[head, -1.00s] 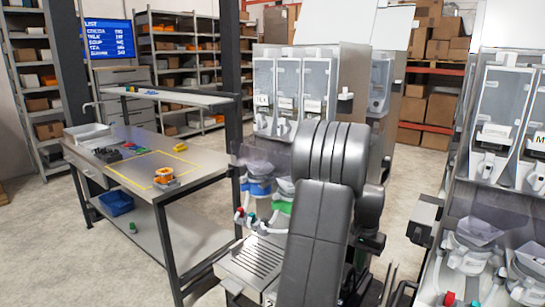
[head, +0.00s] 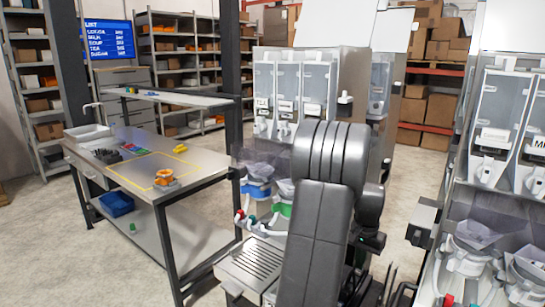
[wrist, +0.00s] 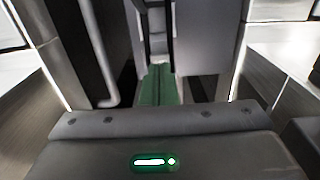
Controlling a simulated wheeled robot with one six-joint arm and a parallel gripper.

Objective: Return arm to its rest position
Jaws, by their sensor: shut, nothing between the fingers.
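My arm (head: 323,215) stands folded upright in the middle of the head view, in front of the dispensers. My gripper (wrist: 160,85) shows in the wrist view as green finger pads pressed together, beyond a grey housing with a lit green light. Nothing is held between the pads. In the head view the fingers cannot be made out clearly behind and below my arm.
A dispenser unit (head: 276,95) stands behind my arm, partly hidden by it. Another dispenser unit (head: 503,115) is close on the right. A metal worktable (head: 205,160) stands on the left, with an orange item (head: 164,178) on it. Open floor (head: 50,235) lies at far left.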

